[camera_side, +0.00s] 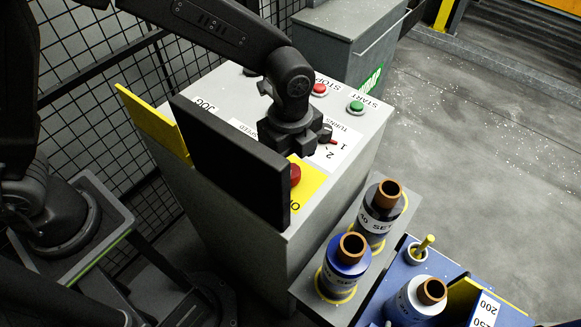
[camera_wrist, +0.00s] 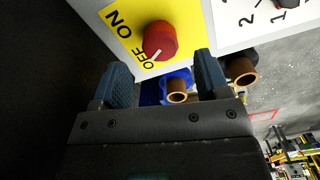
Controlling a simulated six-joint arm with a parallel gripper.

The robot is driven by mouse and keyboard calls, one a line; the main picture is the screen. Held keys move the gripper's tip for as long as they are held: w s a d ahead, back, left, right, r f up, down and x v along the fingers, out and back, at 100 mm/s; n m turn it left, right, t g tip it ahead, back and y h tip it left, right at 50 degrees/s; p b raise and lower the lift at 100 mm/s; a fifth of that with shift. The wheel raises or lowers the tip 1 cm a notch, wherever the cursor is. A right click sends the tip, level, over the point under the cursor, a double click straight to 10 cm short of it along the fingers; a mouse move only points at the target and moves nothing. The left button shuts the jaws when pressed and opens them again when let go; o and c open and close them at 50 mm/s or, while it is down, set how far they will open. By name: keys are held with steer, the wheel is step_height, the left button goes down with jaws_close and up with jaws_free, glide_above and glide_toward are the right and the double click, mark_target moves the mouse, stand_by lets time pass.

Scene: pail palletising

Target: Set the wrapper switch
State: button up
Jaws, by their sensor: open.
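The wrapper switch is a red rotary knob (camera_side: 295,175) on a yellow plate (camera_side: 303,199) atop a grey cabinet. The knob (camera_wrist: 160,41) also shows in the wrist view, with ON at the plate's upper left and OFF below it. Its white pointer line points down-left, toward OFF. My gripper (camera_wrist: 162,75) is open and empty, its two blue-grey fingers apart, with the knob beyond the gap between them. In the side view my gripper (camera_side: 294,143) hangs over the panel just behind the knob. Its fingertips are hard to make out there.
A dark upright plate (camera_side: 230,160) stands at the cabinet's near side. A TURNS selector (camera_side: 326,136), a red STOP button (camera_side: 319,89) and a green START button (camera_side: 356,107) share the panel. Brown-capped containers, one blue (camera_side: 347,262), stand at the lower right.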

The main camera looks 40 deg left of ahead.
steer(key=shift+f, duration=2.35)
steer(key=c, duration=0.9)
steer(key=shift+n, duration=1.5)
steer(key=o, duration=0.9)
steer(key=shift+r, duration=0.1)
step_height(320, 180, up, 14)
